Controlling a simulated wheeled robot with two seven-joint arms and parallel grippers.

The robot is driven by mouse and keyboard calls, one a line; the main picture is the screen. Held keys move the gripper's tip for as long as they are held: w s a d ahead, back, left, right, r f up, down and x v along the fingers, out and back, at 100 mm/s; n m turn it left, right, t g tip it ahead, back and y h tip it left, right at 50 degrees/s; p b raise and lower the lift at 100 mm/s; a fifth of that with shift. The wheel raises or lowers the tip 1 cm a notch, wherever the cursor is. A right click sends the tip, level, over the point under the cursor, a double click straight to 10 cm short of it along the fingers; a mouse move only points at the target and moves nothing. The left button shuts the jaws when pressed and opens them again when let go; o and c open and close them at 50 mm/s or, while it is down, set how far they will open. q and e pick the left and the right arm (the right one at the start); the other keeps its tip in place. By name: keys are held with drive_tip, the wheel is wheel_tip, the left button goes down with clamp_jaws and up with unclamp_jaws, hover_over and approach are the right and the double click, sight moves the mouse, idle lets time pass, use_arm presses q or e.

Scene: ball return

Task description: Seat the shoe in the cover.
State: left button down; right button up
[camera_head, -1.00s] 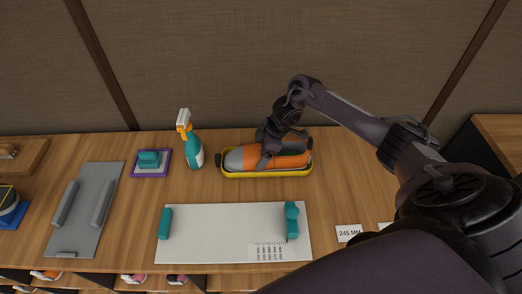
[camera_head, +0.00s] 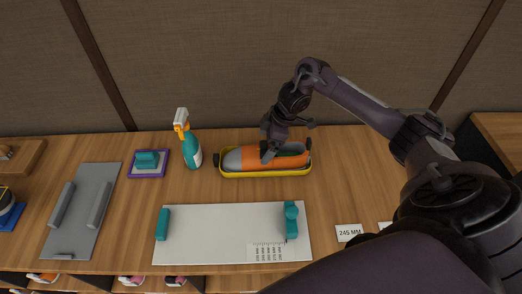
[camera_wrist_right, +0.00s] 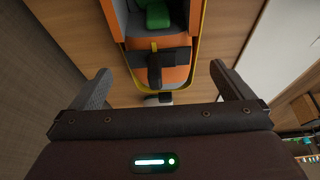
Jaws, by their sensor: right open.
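The shoe (camera_head: 249,157), orange and grey, lies lengthwise in the long yellow-rimmed cover (camera_head: 265,175) at the back middle of the table. The shoe and the cover also show in the right wrist view, where the shoe (camera_wrist_right: 185,74) has a dark strap or buckle and a green piece inside, and the cover's yellow rim (camera_wrist_right: 200,50) runs around it. My right gripper (camera_head: 270,150) is just above the shoe, and its arm hides part of it. In the wrist view the right gripper (camera_wrist_right: 158,85) is open, fingers apart and empty. My left gripper is not in view.
A teal spray bottle (camera_head: 191,148) stands left of the cover. A purple-edged tray (camera_head: 148,172) holds a teal block. A white measuring board (camera_head: 225,240) lies in front, with a grey board (camera_head: 70,225) to its left. A "245 MM" card (camera_head: 348,233) lies right.

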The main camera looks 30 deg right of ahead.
drive_tip(key=shift+v, duration=1.35)
